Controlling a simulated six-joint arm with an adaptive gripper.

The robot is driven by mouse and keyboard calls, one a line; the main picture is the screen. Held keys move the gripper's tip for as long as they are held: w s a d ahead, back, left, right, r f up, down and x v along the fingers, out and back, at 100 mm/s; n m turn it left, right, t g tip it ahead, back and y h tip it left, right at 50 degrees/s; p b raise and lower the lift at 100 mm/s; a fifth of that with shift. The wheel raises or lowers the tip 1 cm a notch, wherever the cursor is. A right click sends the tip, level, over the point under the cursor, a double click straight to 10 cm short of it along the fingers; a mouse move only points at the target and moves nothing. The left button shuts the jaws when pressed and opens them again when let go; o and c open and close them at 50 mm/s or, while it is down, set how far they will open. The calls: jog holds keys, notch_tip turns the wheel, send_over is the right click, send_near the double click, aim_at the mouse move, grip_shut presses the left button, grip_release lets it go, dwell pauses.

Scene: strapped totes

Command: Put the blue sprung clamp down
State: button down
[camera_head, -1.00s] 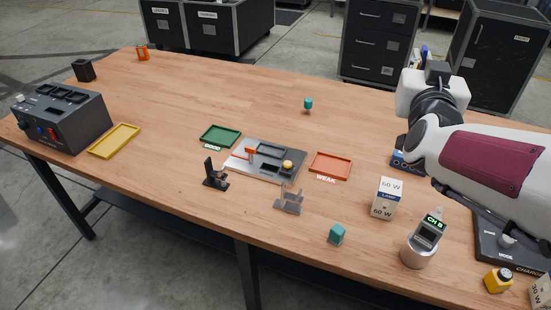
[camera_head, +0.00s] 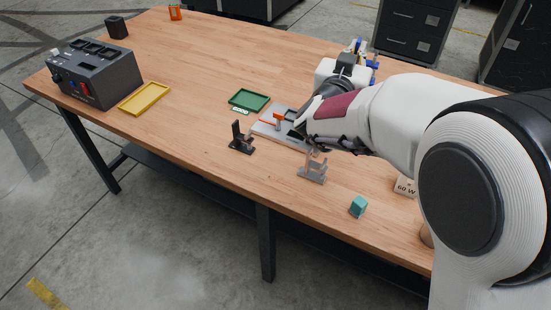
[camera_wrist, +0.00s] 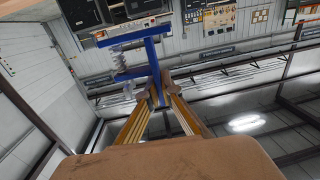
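The blue sprung clamp (camera_wrist: 152,57) is held up in the air, its blue frame, cross bars and pale spring beyond my fingertips in the wrist view. My gripper (camera_wrist: 156,97) is shut on its blue stem, one finger on each side. In the head view, part of the blue clamp (camera_head: 373,63) shows past my wrist, above the far right part of the table. My fingers are mostly hidden there by my own arm.
The wooden table (camera_head: 200,65) bears a green tray (camera_head: 249,100), a yellow tray (camera_head: 145,98), a dark stand (camera_head: 241,139), a grey stand (camera_head: 313,168), a teal block (camera_head: 358,206) and a dark device (camera_head: 92,75). My arm covers the right side.

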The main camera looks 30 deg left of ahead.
jog(key=s+a+f, duration=0.5)
jog(key=a+f, duration=0.3)
jog(key=s+a+f+m+h, duration=0.1)
jog(key=s+a+f, duration=0.4)
jog(key=a+f, duration=0.3)
jog(key=shift+s+f+h, duration=0.3)
jog(key=shift+f, duration=0.1)
jog(key=shift+f, duration=0.1)
jog(key=shift+f, duration=2.4)
jog(key=shift+f, duration=2.3)
jog(key=shift+f, duration=0.2)
